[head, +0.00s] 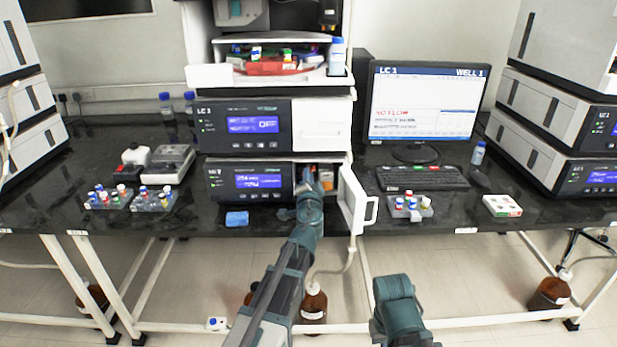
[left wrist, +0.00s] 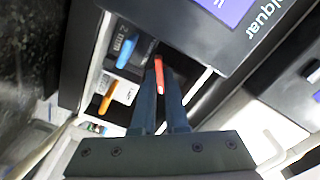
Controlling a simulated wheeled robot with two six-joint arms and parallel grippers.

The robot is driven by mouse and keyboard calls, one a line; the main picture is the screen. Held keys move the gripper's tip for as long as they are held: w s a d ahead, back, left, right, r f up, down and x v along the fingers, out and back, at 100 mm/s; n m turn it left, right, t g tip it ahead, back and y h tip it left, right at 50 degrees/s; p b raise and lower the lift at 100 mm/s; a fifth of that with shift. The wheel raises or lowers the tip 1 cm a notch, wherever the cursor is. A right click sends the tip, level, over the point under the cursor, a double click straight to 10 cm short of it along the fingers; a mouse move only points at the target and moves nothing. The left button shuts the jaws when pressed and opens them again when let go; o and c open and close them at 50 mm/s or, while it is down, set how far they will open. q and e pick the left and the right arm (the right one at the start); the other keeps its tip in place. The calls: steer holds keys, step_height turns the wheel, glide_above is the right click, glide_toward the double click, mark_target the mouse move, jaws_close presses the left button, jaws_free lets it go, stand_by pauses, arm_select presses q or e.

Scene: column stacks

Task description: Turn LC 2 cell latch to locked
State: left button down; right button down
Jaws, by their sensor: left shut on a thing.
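The lower instrument (head: 245,181) under the LC 1 unit has its white door (head: 352,198) swung open to the right. Its own label is too small to read surely. My left gripper (head: 311,184) reaches into the open compartment. In the left wrist view my left gripper (left wrist: 160,85) is closed on a red-orange latch lever (left wrist: 159,70) between its fingertips. My right gripper is out of view.
The LC 1 unit (head: 243,125) stands directly above the compartment. The open door with its handle is close to the right of my left arm. A blue item (head: 237,218) lies on the bench in front. Vial racks (head: 410,207) and a keyboard (head: 421,177) are to the right.

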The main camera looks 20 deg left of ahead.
arm_select(q)
steer(key=n, duration=0.5)
steer(key=shift+n, duration=0.3)
steer(key=n, duration=0.5)
steer(key=shift+n, duration=0.4)
steer(key=c, duration=0.9)
jaws_free()
steer(key=shift+c, duration=0.2)
steer(key=shift+s, duration=0.1)
